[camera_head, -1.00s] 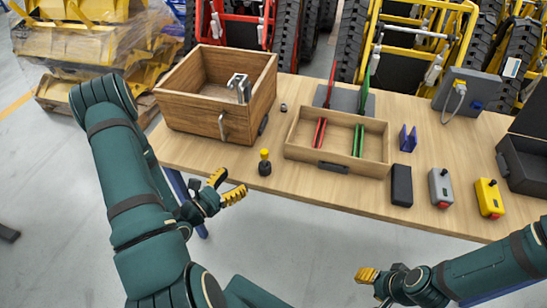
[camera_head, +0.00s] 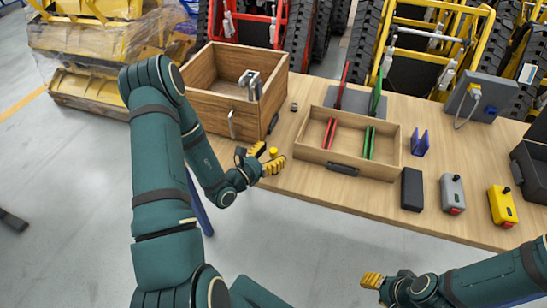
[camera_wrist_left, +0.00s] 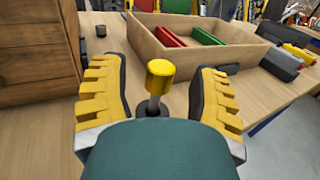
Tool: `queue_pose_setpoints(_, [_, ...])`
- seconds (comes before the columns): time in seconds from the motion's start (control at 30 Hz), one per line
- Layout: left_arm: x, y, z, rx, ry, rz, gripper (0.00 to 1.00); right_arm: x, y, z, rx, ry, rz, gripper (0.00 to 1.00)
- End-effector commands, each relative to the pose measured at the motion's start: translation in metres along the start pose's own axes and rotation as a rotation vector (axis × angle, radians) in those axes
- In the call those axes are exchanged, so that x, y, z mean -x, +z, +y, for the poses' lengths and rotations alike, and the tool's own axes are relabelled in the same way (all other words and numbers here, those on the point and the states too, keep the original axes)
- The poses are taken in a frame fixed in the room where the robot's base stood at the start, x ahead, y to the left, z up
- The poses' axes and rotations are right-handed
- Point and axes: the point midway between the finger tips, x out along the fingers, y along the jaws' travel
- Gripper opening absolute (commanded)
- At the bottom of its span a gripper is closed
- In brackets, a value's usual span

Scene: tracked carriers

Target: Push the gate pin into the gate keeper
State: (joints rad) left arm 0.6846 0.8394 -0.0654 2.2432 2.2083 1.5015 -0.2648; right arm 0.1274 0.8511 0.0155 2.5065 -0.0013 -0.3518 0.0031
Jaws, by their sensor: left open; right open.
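A yellow-capped pin (camera_head: 273,151), which I take as the gate pin, stands upright near the table's front edge. In the left wrist view its yellow cap and grey shaft (camera_wrist_left: 159,78) stand between my left gripper's fingers, apart from both; a dark lower part is mostly hidden. My left gripper (camera_head: 267,158) is open around the pin. A grey metal bracket (camera_head: 250,83) stands in the wooden crate (camera_head: 205,110); I cannot tell whether it is the gate keeper. My right gripper (camera_head: 372,281) is open and empty, in front of the table.
A wooden tray (camera_head: 343,185) with red and green panels lies right of the pin. A black block (camera_head: 411,188), a grey box (camera_head: 452,193) and a yellow box (camera_head: 502,206) stand along the right front.

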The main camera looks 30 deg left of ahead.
Motion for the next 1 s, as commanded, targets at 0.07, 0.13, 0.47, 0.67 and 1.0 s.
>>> queue_pose_setpoints(0.07, [-0.007, 0.0, 0.0, -0.001, 0.0, -0.001, 0.61, -0.001, 0.0, 0.0, 0.0, 0.0, 0.001, 0.47])
queue_pose_setpoints(0.13, [-0.009, 0.0, 0.0, 0.0, 0.001, 0.0, 0.61, -0.001, 0.0, 0.0, 0.0, 0.0, 0.001, 0.47])
queue_pose_setpoints(0.47, [-0.009, 0.0, 0.0, 0.0, 0.001, 0.0, 0.25, -0.001, 0.0, 0.0, 0.0, 0.0, 0.001, 0.47])
queue_pose_setpoints(0.67, [-0.009, 0.0, 0.0, 0.0, 0.001, 0.0, 0.0, -0.001, 0.0, 0.0, 0.0, 0.0, 0.001, 0.47])
queue_pose_setpoints(1.0, [-0.009, 0.015, 0.001, -0.001, 0.001, -0.001, 0.0, 0.004, 0.0, -0.001, 0.0, 0.0, -0.001, 0.47])
